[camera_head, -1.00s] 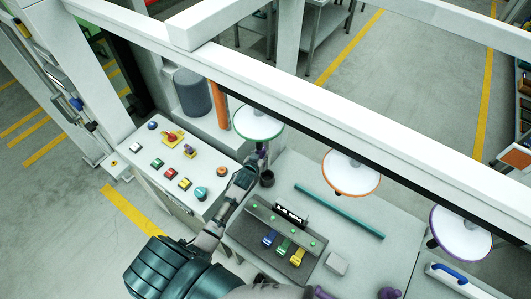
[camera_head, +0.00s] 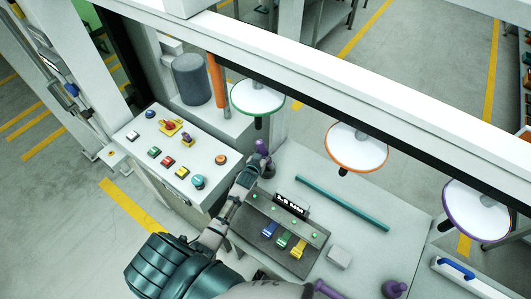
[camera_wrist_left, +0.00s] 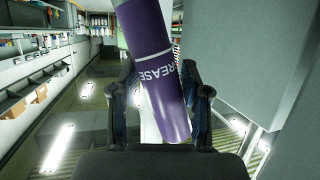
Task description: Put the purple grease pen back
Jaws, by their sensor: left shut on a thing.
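My left gripper (camera_head: 259,163) is shut on the purple grease pen (camera_head: 262,147), near the back edge of the worktable. In the left wrist view the pen (camera_wrist_left: 158,75) is a thick purple cylinder with white lettering reading "REASE" and a pale upper part. It stands slightly tilted between the two dark fingers (camera_wrist_left: 162,110). A small dark cup (camera_head: 268,171) stands just right of the gripper, partly hidden by it. I cannot tell whether the pen's lower end is over or in this cup. My right gripper is not in view.
A button panel (camera_head: 145,142) is left of the gripper. A tray with blue, green and yellow clips (camera_head: 283,243), a teal rod (camera_head: 342,203) and a white block (camera_head: 339,257) lie to the right. Round discs with green (camera_head: 257,97), orange (camera_head: 357,148) and purple (camera_head: 477,211) rims line the back.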

